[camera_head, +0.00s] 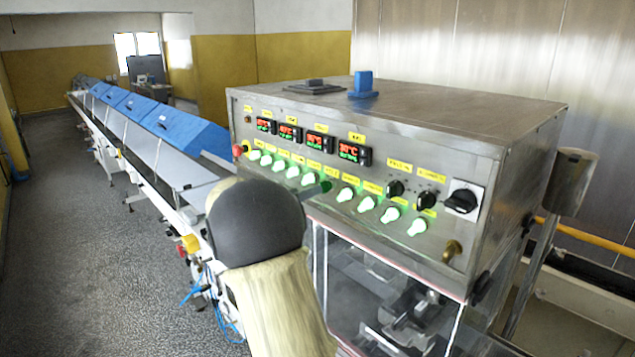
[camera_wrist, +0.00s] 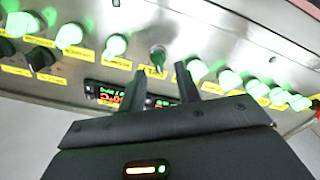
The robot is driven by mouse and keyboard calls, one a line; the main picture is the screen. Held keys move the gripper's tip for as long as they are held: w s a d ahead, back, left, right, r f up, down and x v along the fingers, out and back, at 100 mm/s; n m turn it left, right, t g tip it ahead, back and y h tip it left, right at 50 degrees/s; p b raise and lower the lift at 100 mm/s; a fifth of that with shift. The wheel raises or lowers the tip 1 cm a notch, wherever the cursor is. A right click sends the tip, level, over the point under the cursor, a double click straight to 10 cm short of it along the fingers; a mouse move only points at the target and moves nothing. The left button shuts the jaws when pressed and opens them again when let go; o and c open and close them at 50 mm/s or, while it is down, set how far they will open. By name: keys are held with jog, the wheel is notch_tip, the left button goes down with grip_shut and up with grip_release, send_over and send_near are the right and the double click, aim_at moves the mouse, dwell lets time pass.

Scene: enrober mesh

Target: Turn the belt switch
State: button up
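The control panel (camera_head: 345,180) carries a row of green-lit switches with yellow labels. The label text is too small to read, so I cannot tell for sure which is the belt switch. In the wrist view, one darker green switch (camera_wrist: 158,57) stands apart from the brighter ones. My gripper (camera_wrist: 160,69) is open, and its two black fingers point at the panel on either side of this switch. I cannot tell whether they touch it.
Red and green digital displays (camera_head: 317,145) sit above the switch row. Black knobs (camera_head: 426,200), a large black rotary switch (camera_head: 462,201) and a red button (camera_head: 237,151) are on the same panel. A glazed compartment (camera_head: 380,295) lies below. A long conveyor (camera_head: 150,160) runs off to the left.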

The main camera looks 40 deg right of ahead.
aim_at(325, 187)
jog(key=d+p, duration=0.1)
jog(key=d, duration=0.2)
jog(key=shift+d, duration=0.4)
grip_shut()
